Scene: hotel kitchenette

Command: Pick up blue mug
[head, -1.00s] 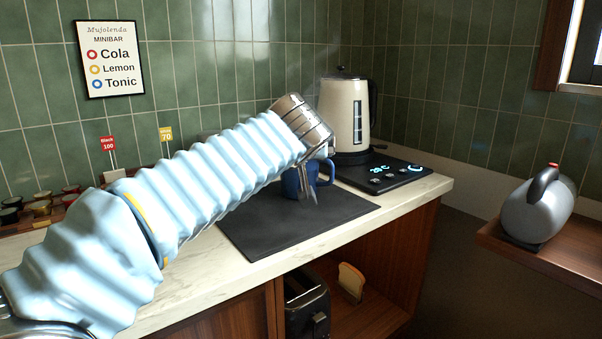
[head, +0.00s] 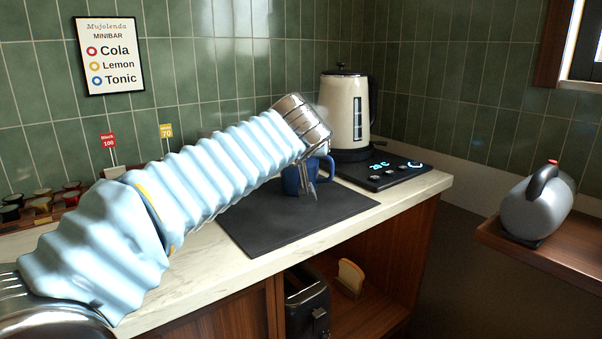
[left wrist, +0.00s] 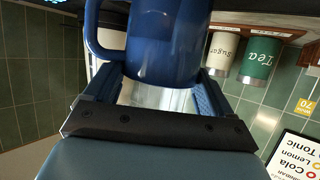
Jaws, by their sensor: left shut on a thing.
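The blue mug (head: 290,182) is over the back part of the dark mat (head: 262,228) on the counter, partly hidden behind my gripper's fingers. Its handle points right in the head view. My left gripper (head: 308,186) reaches down at the mug and is shut on it. In the left wrist view the mug (left wrist: 167,45) fills the top middle between the two fingers, with its handle at the left. I cannot tell whether the mug's base touches the mat. My right gripper is not in view.
A cream kettle (head: 345,108) stands behind the mug on a black base with a lit display (head: 385,170). Small coloured pods (head: 42,203) sit at the far left. White sugar (left wrist: 222,50) and green tea canisters (left wrist: 260,58) show in the wrist view. The mat's front is clear.

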